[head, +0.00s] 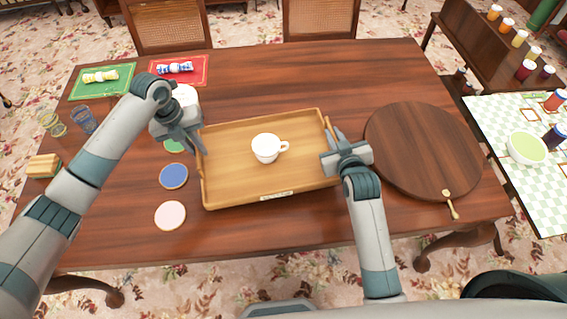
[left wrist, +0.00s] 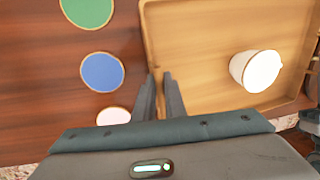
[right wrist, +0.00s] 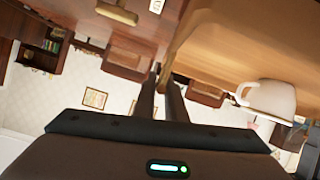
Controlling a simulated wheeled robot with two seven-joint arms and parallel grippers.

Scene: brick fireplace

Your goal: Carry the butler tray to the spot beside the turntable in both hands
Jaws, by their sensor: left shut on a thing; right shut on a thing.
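The butler tray (head: 222,186) is a light wooden rectangle with raised sides, near the middle of the table. A white cup (head: 266,148) stands upright in it; the cup also shows in the left wrist view (left wrist: 255,70) and right wrist view (right wrist: 268,100). My left gripper (head: 199,148) is shut on the tray's left side. My right gripper (head: 332,134) is shut on its right side. I cannot tell whether the tray is clear of the tabletop. The turntable (head: 422,150), a round dark wooden disc, lies just right of my right gripper.
Blue (head: 173,176) and pink (head: 170,215) coasters lie left of the tray. Green (head: 100,82) and red (head: 190,68) mats lie at the back left, near glasses (head: 84,120). Table behind the tray is clear.

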